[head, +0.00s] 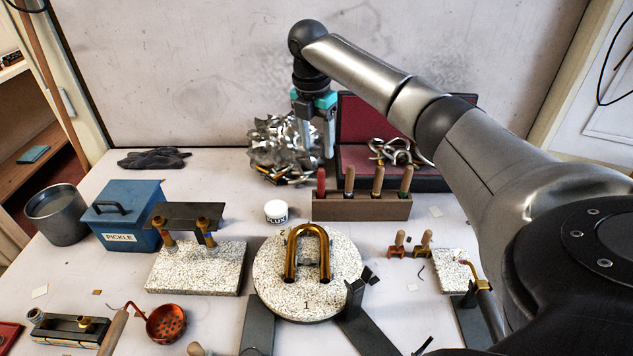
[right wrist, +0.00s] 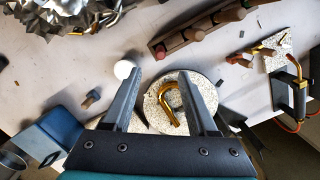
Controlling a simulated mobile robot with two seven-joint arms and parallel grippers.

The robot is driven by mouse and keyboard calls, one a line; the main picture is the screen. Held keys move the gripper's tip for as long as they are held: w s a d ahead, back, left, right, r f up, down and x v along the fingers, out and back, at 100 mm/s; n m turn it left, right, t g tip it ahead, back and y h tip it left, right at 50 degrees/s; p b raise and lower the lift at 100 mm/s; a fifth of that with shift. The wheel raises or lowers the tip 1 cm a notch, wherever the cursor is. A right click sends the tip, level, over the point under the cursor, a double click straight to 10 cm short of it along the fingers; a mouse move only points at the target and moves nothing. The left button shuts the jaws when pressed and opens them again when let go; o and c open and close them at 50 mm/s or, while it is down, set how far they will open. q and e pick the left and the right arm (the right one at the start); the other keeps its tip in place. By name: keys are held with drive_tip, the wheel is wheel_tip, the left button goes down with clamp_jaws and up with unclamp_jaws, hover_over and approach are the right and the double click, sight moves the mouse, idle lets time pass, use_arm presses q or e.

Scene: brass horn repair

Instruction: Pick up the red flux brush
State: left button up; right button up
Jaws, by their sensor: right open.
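A brush with a red handle (head: 321,181) stands upright at the left end of a brown rack (head: 362,208), beside several wooden-handled tools. In the right wrist view, a reddish handle end (right wrist: 160,52) shows at the near end of the rack (right wrist: 205,27). The brush's lower end is hidden in the rack. My right gripper (head: 317,150) is open and empty, pointing down above and behind the red handle in the head view. Its two fingers (right wrist: 161,82) stand apart with nothing between them. My left gripper is not in view.
A crumpled metal scrap heap (head: 280,150) and an open red-lined case (head: 350,125) stand behind the rack. A white flux jar (head: 276,212) sits left of it. A round speckled block (head: 265,270) with a brass U-tube (head: 308,240) lies in front. Some bare table separates them.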

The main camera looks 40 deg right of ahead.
sight(320, 171)
drive_tip(key=f, duration=0.4)
drive_tip(key=shift+s+d+b, duration=0.15)
drive_tip(key=shift+s+b, duration=0.1)
drive_tip(key=shift+b, duration=0.05)
drive_tip(key=f, duration=0.3)
drive_tip(key=shift+w+d, duration=0.15)
drive_tip(key=shift+d, duration=0.05)
drive_tip(key=shift+f+b, duration=0.3)
drive_tip(key=shift+f, duration=0.05)
drive_tip(key=shift+d+f, duration=0.1)
drive_tip(key=shift+f, duration=0.3)
drive_tip(key=f, duration=0.1)
drive_tip(key=f+b, duration=0.1)
drive_tip(key=f, duration=0.1)
drive_tip(key=d+f, duration=0.1)
drive_tip(key=shift+w+f, duration=0.35)
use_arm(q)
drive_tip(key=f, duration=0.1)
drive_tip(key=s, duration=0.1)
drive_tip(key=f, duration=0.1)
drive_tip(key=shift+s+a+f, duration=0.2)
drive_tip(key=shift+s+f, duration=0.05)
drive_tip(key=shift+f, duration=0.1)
use_arm(e)
drive_tip(key=shift+c, duration=0.2)
drive_tip(key=shift+c, duration=0.7)
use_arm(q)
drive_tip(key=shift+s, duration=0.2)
use_arm(e)
clamp_jaws()
